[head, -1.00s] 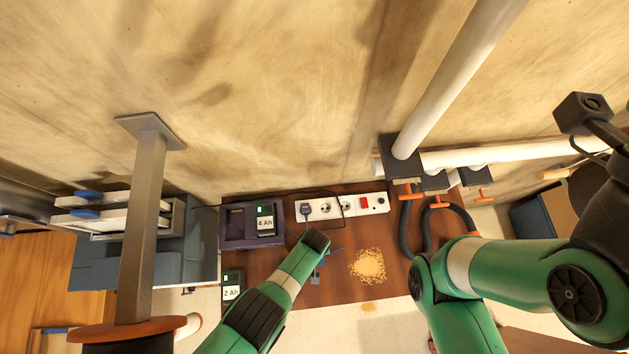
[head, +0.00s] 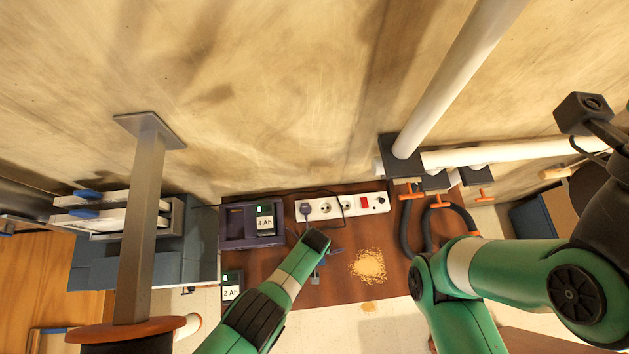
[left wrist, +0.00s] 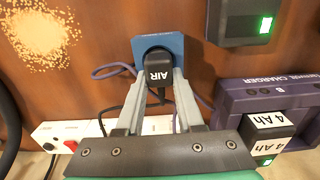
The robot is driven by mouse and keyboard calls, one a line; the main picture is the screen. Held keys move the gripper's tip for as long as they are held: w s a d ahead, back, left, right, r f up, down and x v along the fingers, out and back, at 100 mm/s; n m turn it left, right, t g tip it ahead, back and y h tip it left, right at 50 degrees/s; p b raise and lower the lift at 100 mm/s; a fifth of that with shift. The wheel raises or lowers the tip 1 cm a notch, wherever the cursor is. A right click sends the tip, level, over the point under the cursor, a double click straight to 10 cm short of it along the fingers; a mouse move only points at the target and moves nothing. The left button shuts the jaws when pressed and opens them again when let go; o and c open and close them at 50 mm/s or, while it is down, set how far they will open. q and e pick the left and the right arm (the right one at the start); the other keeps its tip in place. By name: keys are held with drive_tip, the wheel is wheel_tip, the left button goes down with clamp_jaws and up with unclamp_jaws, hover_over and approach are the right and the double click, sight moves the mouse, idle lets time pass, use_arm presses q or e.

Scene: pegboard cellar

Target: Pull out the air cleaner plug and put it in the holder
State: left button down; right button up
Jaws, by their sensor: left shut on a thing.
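The air cleaner plug (left wrist: 158,77) is black, with "AIR" in white letters. In the left wrist view my left gripper (left wrist: 158,88) is shut on it, one grey finger at each side. The plug is clear of the power strip and overlaps the near edge of a blue square holder (left wrist: 172,43); I cannot tell whether it is seated in it.
A white power strip (head: 361,206) with a red switch lies at the back; another plug (head: 304,208) is in its left socket. A purple charger (head: 236,231) holds a 4 Ah battery (head: 265,222). A 2 Ah battery (head: 231,288) stands nearer. Sawdust (head: 367,266) lies right of the holder.

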use_arm(q)
drive_tip(key=shift+f, duration=0.15)
drive_tip(key=shift+r+p, duration=0.35)
drive_tip(key=shift+r, duration=0.05)
drive_tip(key=shift+f+b, duration=0.45)
drive_tip(key=shift+b, duration=0.05)
idle(0.8)
drive_tip(key=shift+r+p, duration=0.45)
idle(0.6)
drive_tip(key=shift+r+p, duration=2.55)
drive_tip(key=shift+r, duration=0.1)
drive_tip(key=shift+r+p, duration=0.7)
drive_tip(key=shift+p, duration=0.1)
drive_tip(key=shift+f, duration=0.2)
